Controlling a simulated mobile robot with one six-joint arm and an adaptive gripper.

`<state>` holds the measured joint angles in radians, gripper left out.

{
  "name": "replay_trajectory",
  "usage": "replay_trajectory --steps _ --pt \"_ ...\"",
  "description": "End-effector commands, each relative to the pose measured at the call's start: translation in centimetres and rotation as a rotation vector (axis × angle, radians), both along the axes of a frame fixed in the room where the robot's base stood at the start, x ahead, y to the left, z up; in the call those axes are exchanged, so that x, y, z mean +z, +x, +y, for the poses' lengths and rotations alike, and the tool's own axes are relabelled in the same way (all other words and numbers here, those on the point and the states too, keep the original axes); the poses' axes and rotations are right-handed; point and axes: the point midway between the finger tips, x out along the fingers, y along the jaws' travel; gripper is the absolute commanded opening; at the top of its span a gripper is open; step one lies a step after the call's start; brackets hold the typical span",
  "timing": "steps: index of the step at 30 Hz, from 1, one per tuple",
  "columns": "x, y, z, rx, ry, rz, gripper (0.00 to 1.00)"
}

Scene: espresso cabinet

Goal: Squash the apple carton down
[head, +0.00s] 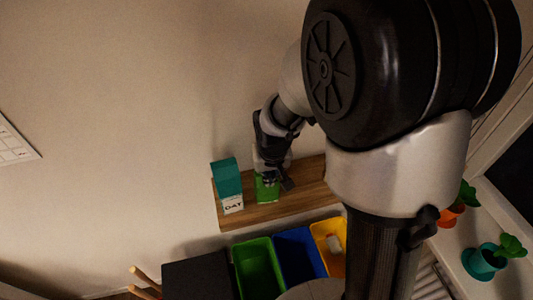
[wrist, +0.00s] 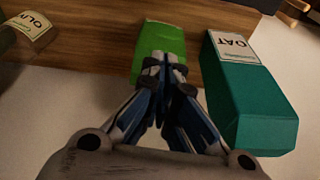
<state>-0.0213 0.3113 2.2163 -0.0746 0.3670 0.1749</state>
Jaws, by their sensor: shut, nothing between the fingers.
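A bright green carton (head: 267,190), which I take for the apple carton, is on the wooden shelf, and its label does not show. It looks much lower than the teal carton beside it. My gripper (head: 271,178) is directly over it and hides part of it. In the wrist view the green carton (wrist: 160,38) is just beyond my shut, empty fingertips (wrist: 165,62). They overlap its near edge in the picture; I cannot tell whether they touch it.
A teal carton marked OAT (head: 227,180) stands close beside the green one. A bottle with a pale label (wrist: 27,32) is on the other side in the wrist view. Below the wooden shelf (head: 290,205) are green (head: 240,266), blue (head: 288,245) and yellow (head: 319,233) bins.

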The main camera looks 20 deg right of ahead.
Motion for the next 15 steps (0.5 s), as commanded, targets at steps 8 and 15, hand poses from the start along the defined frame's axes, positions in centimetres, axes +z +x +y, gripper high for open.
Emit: replay_trajectory --steps 8,15 --pt "3.2 -0.6 0.1 0.000 0.000 -0.007 0.00" --pt "8.2 -1.9 0.2 0.000 0.000 -0.007 0.00"
